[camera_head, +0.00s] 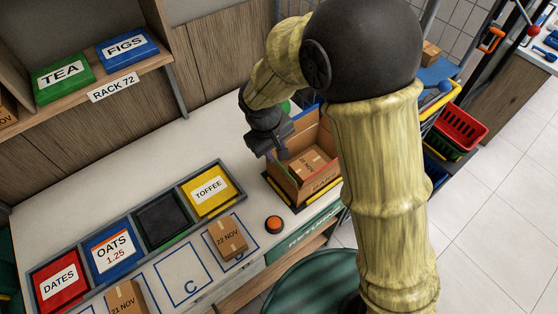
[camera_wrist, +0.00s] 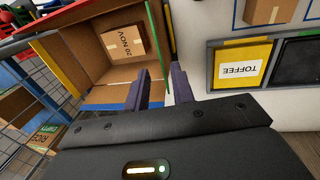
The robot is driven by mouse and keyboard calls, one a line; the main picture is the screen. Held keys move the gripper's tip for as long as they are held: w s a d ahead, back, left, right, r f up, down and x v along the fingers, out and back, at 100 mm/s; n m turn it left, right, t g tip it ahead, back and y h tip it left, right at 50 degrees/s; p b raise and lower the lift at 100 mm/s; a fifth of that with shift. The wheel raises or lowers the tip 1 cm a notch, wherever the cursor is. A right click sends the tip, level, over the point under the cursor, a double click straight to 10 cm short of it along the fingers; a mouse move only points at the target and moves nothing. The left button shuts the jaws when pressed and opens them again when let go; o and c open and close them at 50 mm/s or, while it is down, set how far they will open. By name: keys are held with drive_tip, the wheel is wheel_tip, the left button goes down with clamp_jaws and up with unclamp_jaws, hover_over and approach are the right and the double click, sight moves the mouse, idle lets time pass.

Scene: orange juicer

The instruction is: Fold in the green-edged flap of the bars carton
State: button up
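The bars carton (camera_head: 322,136) stands open-topped on the counter's right end, with a small brown box labelled 20 NOV (camera_head: 308,163) inside. The green-edged flap (camera_wrist: 165,40) shows as a thin, nearly upright strip on the carton's right side. My gripper (camera_wrist: 160,72) has its two fingers apart, at the carton's side by the green strip. I cannot tell whether they touch it. In the head view my gripper (camera_head: 281,153) is beside the carton's left wall.
A row of bins, including TOFFEE (camera_head: 210,190), lies left of the carton. Red and green baskets (camera_head: 462,128) stand to the right. My arm hides part of the carton's right side.

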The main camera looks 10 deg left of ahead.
sight(278, 163)
drive_tip(key=f, duration=0.2)
drive_tip(key=f+p, duration=0.1)
drive_tip(key=f, duration=0.2)
drive_tip(key=w+d+f, duration=0.1)
drive_tip(key=f, duration=0.1)
drive_tip(key=shift+f, duration=0.25)
drive_tip(key=shift+w, duration=0.1)
clamp_jaws()
drive_tip(key=shift+a, duration=0.1)
